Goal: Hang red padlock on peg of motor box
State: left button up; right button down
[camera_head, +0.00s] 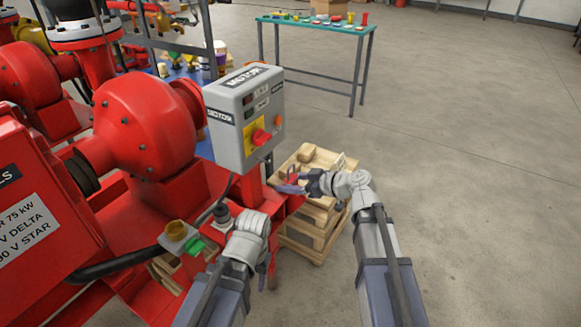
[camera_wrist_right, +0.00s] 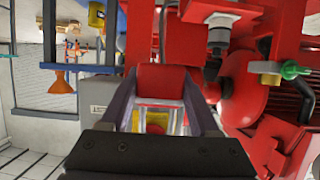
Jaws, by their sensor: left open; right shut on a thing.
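The grey motor box (camera_head: 232,118) stands upright at the centre of the head view, with a red knob (camera_head: 261,137) on a yellow plate on its front. I cannot make out the peg clearly. My right gripper (camera_head: 291,186) is shut on the red padlock, below and to the right of the box and apart from it. The padlock (camera_wrist_right: 162,80) shows between the fingers in the right wrist view; it is small and partly hidden in the head view. My left gripper (camera_head: 266,268) is open, low beside the red skid, its fingers mostly hidden by its wrist.
The red pump and motor (camera_head: 150,120) fill the left side. A yellow and green fitting (camera_head: 186,238) sits near my left arm. A teal table (camera_head: 318,25) with small items stands far back. The floor at right is clear.

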jog(key=shift+s+d+r, duration=0.1)
jog(key=shift+r, duration=0.2)
jog(key=r+b+x, duration=0.1)
jog(key=r+x, duration=0.1)
jog(key=x, duration=0.7)
jog(key=shift+w+a+b, duration=0.3)
jog(key=shift+w+a, duration=0.2)
jog(key=shift+a, duration=0.1)
dwell(0.4)
jog(key=shift+f, duration=0.1)
dwell(0.6)
jog(key=shift+c, duration=0.2)
grip_release()
